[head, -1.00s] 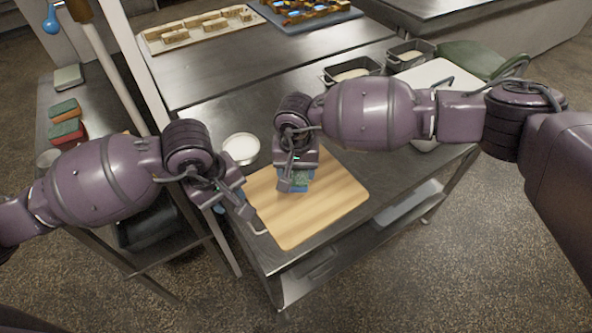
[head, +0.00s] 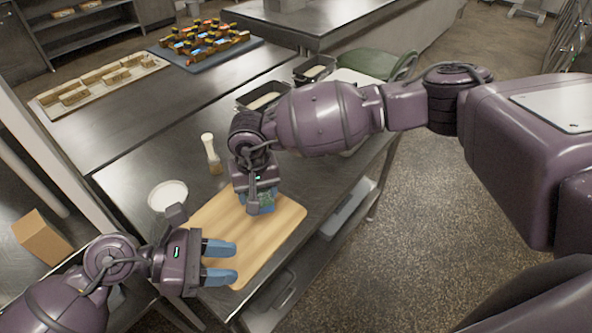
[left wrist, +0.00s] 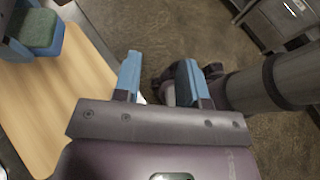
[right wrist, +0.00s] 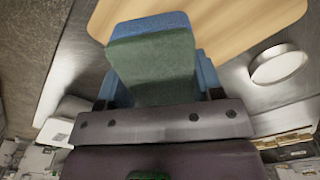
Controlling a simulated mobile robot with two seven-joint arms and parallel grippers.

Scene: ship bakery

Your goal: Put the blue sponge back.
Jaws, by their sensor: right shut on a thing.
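The blue sponge (head: 267,199), with a green scouring side, is in my right gripper (head: 258,208), which is shut on it over the wooden board (head: 262,235). In the right wrist view the sponge (right wrist: 152,60) stands out between the fingers, green side toward the camera. The sponge (left wrist: 38,28) and right gripper also show at the upper left of the left wrist view. I cannot tell whether the sponge touches the board. My left gripper (head: 230,262) is open and empty, with its blue fingers over the board's near left edge.
A white bowl (head: 168,194) and a brush (head: 211,155) stand beside the board on the metal table. Two dark pans (head: 262,98) are behind my right arm. A cardboard-coloured box (head: 40,238) is on the left counter. The rear counter's near part is clear.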

